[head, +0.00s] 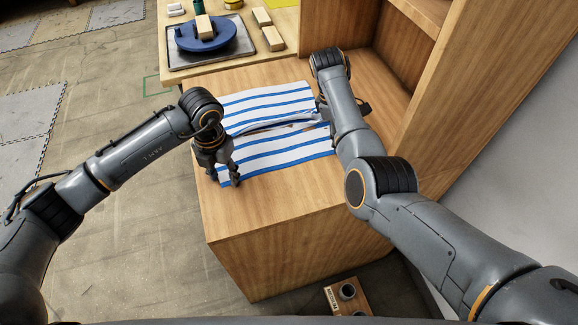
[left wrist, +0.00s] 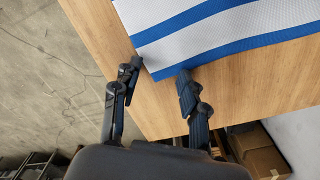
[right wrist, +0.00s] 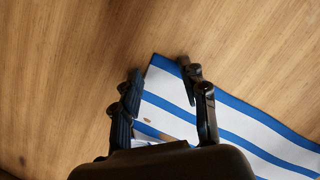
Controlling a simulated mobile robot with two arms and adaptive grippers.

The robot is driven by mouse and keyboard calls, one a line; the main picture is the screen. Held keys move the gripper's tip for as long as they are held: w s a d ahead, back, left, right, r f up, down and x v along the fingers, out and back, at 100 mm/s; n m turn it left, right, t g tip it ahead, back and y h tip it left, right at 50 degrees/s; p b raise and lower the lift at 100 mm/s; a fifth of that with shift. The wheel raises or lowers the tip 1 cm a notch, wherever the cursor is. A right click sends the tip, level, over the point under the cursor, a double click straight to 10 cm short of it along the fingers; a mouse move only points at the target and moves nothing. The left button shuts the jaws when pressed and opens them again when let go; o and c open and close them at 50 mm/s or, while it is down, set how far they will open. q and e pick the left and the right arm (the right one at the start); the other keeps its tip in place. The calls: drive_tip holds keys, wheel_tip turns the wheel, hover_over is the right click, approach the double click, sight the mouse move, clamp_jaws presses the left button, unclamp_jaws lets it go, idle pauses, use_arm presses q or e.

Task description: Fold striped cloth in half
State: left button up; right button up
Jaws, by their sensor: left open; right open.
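The striped cloth (head: 270,158), white with blue stripes, lies on the wooden top. It has a raised, rumpled ridge across its middle, and some wood shows there. My left gripper (head: 229,182) is open at the cloth's near left corner. In the left wrist view the cloth (left wrist: 215,28) has its corner between or just beyond the open fingers (left wrist: 160,80). My right gripper (right wrist: 160,85) is open over the cloth's right side; in the right wrist view a cloth (right wrist: 235,125) corner lies between its fingertips. In the head view my right arm hides most of this gripper.
The wooden top (head: 240,220) is clear in front of the cloth. A wooden shelf unit (head: 450,80) stands close on the right. Behind is a table with a dark tray (head: 243,47), a blue round object (head: 222,38) and wooden blocks (head: 273,38). A small box (head: 335,300) sits below in front.

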use_arm(q)
drive_tip(key=shift+f, duration=0.2)
use_arm(e)
drive_tip(key=shift+w+f, duration=0.1)
drive_tip(key=shift+f, duration=0.1)
idle(0.3)
use_arm(q)
drive_tip(key=shift+f, duration=0.1)
clamp_jaws()
use_arm(e)
drive_tip(key=shift+f, duration=0.1)
clamp_jaws()
use_arm(q)
drive_tip(key=shift+s, duration=0.1)
drive_tip(key=shift+f, duration=0.1)
use_arm(e)
drive_tip(key=shift+s+f, duration=0.15)
drive_tip(key=shift+s, duration=0.1)
idle(0.4)
